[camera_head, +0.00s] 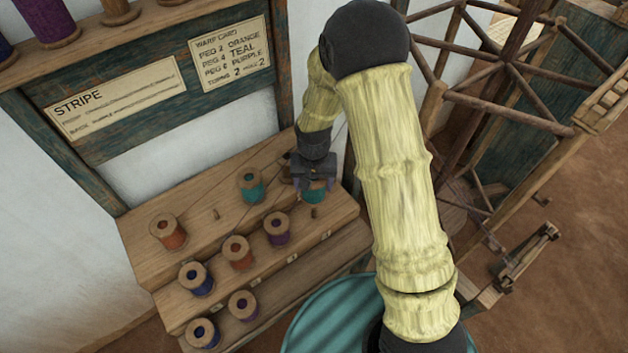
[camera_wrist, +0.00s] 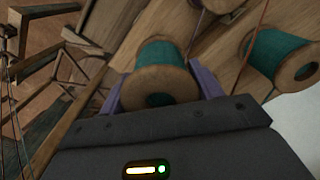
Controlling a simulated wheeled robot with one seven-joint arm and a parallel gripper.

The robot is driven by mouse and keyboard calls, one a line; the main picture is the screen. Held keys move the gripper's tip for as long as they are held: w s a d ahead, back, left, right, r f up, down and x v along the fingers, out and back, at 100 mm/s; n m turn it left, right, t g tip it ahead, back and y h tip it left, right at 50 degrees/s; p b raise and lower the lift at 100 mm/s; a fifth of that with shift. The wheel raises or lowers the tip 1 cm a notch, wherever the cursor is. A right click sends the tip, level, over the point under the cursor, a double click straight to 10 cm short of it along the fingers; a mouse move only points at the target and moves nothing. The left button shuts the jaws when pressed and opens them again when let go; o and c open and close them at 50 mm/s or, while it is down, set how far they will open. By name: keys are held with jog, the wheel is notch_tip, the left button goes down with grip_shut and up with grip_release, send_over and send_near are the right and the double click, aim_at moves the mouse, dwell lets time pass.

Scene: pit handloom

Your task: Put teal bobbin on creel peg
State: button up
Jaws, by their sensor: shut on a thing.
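My gripper (camera_head: 314,184) is shut on a teal bobbin (camera_head: 315,197) at the right end of the stepped wooden creel (camera_head: 130,230). In the wrist view the held teal bobbin (camera_wrist: 160,55) sits between the purple fingers, its wooden flange facing the camera. Whether it touches the creel or stands on a peg cannot be told, as its lower end is hidden. A bare peg (camera_head: 314,212) stands just below it in the head view. A second teal bobbin (camera_head: 250,185) stands on the upper step to the left; it also shows at right in the wrist view (camera_wrist: 285,58).
Another bare peg (camera_head: 216,213) is on the upper step. Orange bobbins (camera_head: 168,231) and several purple ones (camera_head: 277,228) stand close by, with threads running up. A warp card (camera_head: 230,50) hangs on the back board. A wooden reel frame (camera_head: 510,80) stands at right.

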aim_at(314, 209)
jog(key=shift+f, duration=0.1)
jog(key=shift+f+b, duration=3.75)
jog(key=shift+f, duration=1.35)
jog(key=o, duration=1.3)
jog(key=shift+o, duration=0.2)
notch_tip(314, 209, up, 7)
jog(key=p, duration=0.5)
